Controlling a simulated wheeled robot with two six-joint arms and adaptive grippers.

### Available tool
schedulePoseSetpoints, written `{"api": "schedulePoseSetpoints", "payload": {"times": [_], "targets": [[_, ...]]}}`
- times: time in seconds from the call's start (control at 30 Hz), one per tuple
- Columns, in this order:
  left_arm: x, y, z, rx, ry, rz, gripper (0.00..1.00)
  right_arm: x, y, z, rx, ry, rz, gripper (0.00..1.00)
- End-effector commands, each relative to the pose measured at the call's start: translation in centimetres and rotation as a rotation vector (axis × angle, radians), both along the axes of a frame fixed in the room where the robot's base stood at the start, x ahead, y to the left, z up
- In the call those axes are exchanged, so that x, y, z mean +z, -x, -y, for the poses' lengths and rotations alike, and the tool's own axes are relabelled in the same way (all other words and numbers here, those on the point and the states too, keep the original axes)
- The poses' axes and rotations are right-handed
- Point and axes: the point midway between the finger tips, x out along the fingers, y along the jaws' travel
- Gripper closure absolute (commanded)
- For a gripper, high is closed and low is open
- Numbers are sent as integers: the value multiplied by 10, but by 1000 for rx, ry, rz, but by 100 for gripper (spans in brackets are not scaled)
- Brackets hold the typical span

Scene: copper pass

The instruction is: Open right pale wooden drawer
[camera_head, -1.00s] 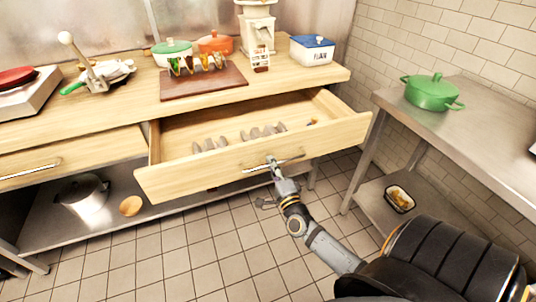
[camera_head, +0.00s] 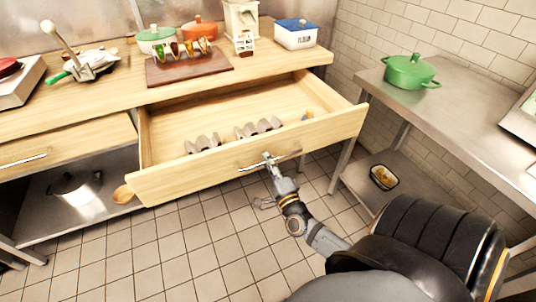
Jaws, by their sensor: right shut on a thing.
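The right pale wooden drawer (camera_head: 190,171) stands pulled well out of the wooden counter, its inside in plain view. Two grey, wavy holders (camera_head: 259,129) and a small orange-and-blue item (camera_head: 308,115) lie in it. A metal bar handle (camera_head: 285,156) runs across its front. My right gripper (camera_head: 268,161) is shut on this handle, its arm reaching in from the lower right. The fingertips partly cover the handle's middle. My left gripper is not in view.
The left drawer (camera_head: 70,143) is closed. A pot (camera_head: 75,188) stands on the shelf below. A board (camera_head: 188,67) with a filled rack lies on the counter. At right, a steel table (camera_head: 455,115) holds a green pot (camera_head: 411,71). Tiled floor in front is clear.

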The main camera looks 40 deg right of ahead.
Motion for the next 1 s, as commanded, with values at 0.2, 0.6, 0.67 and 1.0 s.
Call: {"api": "schedulePoseSetpoints", "payload": {"times": [0.2, 0.6, 0.67, 1.0], "targets": [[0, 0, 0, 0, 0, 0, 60, -1, 0, 0, 0, -1, -3, 66], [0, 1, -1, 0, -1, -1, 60, -4, 12, -3, -1, -2, -5, 66], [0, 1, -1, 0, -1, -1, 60, -7, 24, -6, 0, 0, -6, 66], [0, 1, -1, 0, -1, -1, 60, -21, 98, -23, -1, -2, -6, 66]]}}
